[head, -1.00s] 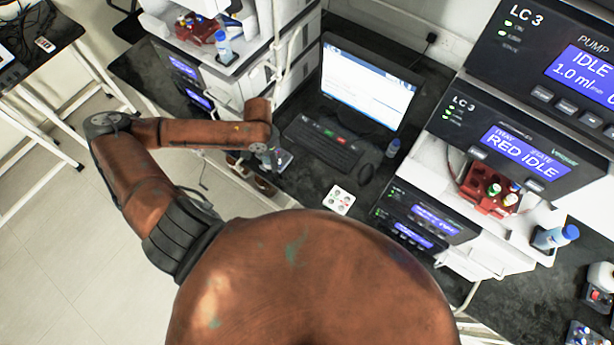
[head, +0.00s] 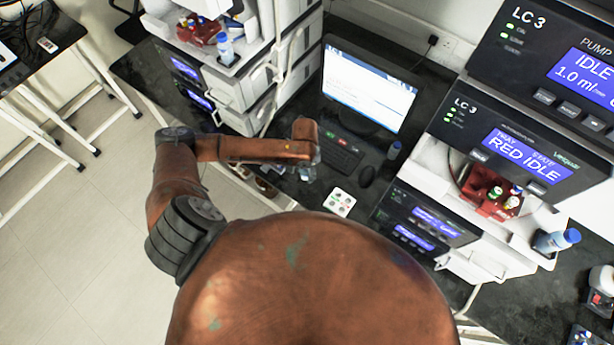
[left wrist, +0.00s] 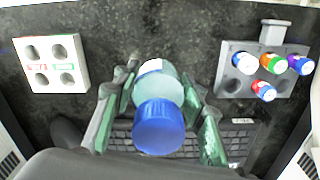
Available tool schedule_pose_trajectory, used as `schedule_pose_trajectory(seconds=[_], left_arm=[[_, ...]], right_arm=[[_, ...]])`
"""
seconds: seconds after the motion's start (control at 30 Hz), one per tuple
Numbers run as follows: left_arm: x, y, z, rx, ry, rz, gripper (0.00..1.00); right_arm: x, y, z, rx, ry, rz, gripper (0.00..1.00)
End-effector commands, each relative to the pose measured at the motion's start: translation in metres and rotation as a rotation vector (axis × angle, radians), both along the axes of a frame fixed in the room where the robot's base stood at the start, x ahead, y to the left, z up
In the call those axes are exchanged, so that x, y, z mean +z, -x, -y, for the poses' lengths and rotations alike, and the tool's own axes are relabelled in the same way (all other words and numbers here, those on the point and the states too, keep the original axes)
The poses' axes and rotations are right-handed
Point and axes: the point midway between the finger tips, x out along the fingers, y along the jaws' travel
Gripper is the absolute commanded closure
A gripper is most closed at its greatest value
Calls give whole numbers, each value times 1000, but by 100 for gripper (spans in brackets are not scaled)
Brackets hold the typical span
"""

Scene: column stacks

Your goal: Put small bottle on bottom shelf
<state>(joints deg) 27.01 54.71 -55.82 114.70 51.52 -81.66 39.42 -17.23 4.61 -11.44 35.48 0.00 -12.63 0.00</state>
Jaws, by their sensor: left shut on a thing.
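In the left wrist view a small bottle with a blue cap (left wrist: 159,127) and a pale teal body sits between the fingers of my left gripper (left wrist: 158,115). The fingers are shut on it from both sides, above the dark bench and keyboard. In the head view my left gripper (head: 308,168) is small and partly covered by its wrist, left of the white holed rack; the bottle cannot be made out clearly there. Shelf openings show in the left instrument stack (head: 235,62) and the right stack (head: 440,165). My right gripper is not in view.
A white holed rack (head: 341,202) lies on the bench, empty in the wrist view. A grey rack (left wrist: 263,68) holds several colour-capped vials. A monitor (head: 368,85), keyboard (head: 338,152) and mouse (head: 367,176) stand nearby.

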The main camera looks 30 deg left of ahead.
Motion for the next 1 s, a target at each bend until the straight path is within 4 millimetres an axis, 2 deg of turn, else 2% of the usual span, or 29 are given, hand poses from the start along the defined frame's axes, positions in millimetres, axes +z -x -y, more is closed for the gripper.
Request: schedule_pose_trajectory(seconds=[0.1, 0.3, 0.67, 0.7, 0.9, 1.0], left_arm=[[-10, -4, 8, -1, 0, 0, 92], [-37, -3, 5, 0, -2, 1, 92], [-41, -3, 5, 0, -1, 0, 92], [-41, -3, 5, 0, -1, 0, 59], [-41, -3, 5, 0, -1, -1, 45], [-41, -3, 5, 0, -1, 0, 44]], right_arm=[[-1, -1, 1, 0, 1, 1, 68], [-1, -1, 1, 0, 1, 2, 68], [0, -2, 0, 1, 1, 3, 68], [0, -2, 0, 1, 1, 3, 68], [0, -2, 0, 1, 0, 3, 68], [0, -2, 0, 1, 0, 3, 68]])
